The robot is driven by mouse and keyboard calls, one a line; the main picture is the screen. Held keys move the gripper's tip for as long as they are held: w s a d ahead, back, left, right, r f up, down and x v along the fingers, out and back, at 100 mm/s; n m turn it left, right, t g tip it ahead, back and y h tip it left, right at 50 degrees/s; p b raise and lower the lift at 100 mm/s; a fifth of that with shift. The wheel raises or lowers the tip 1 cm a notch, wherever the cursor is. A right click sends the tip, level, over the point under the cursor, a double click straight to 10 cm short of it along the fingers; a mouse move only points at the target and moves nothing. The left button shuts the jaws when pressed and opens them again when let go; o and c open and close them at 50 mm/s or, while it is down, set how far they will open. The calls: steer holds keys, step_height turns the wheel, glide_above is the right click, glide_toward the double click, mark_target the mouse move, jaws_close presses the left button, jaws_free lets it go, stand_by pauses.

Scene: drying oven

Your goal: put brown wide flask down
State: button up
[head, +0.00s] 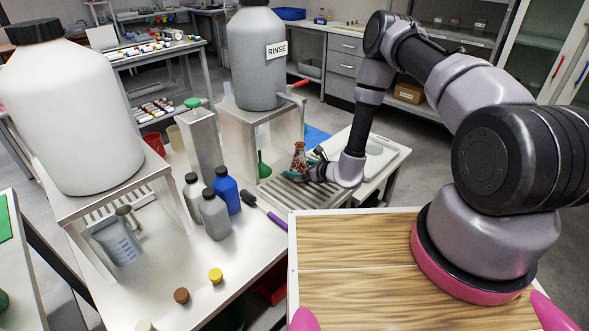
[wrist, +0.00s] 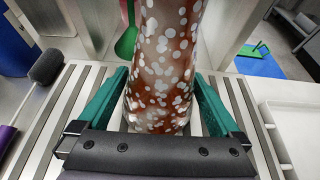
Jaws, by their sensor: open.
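The brown wide flask (head: 299,158) stands upright on the slatted metal rack (head: 288,192) beneath the rinse tank. In the wrist view the flask (wrist: 162,65) is reddish brown with many pale spots, and its top is cut off by the frame edge. My gripper (wrist: 160,105) is open around the flask's lower part. Its two green fingers lie to the left and right of the flask, with a visible gap on each side. In the head view my gripper (head: 296,176) is low at the flask, just above the slats.
The grey rinse tank (head: 258,65) sits on a metal stand behind the flask. A green funnel (head: 264,168) hangs close behind it. A purple-handled brush (head: 262,209) lies to the left. A white tray (head: 378,158) is at the right. Several bottles (head: 215,215) stand at the left.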

steer(key=v, duration=1)
steer(key=shift+s+d, duration=0.1)
